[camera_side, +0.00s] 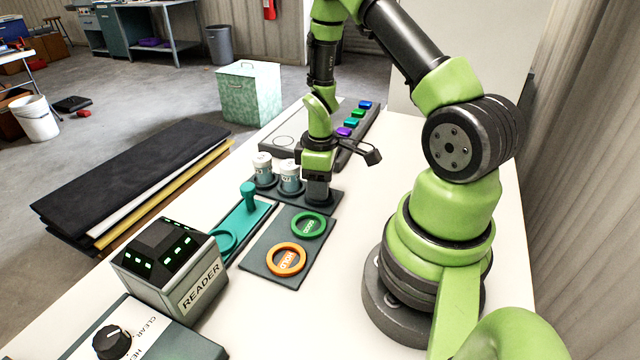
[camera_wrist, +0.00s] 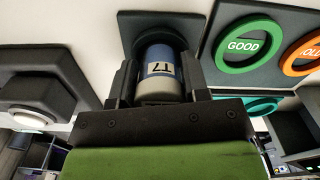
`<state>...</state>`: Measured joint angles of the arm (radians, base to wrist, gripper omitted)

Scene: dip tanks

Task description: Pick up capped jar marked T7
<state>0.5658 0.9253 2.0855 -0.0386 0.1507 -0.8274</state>
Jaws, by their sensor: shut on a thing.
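The capped jar marked T7 (camera_wrist: 160,68), with a blue band and a grey cap, is between the two dark fingers of my gripper (camera_wrist: 158,75) in the wrist view. The fingers are shut on its sides. A dark round seat lies around or behind the jar's far end; I cannot tell whether the jar is lifted clear. In the side view my gripper (camera_side: 318,191) points down at the right end of the dark jar rack (camera_side: 333,201), and its fingers hide the jar.
Two other white-capped jars, one (camera_side: 262,167) at the left and one (camera_side: 290,177) closer, stand in the rack beside my gripper. In front lie a green GOOD ring (camera_side: 321,222), an orange ring (camera_side: 303,258) and a teal tool (camera_side: 248,197). A READER box (camera_side: 203,286) stands front left.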

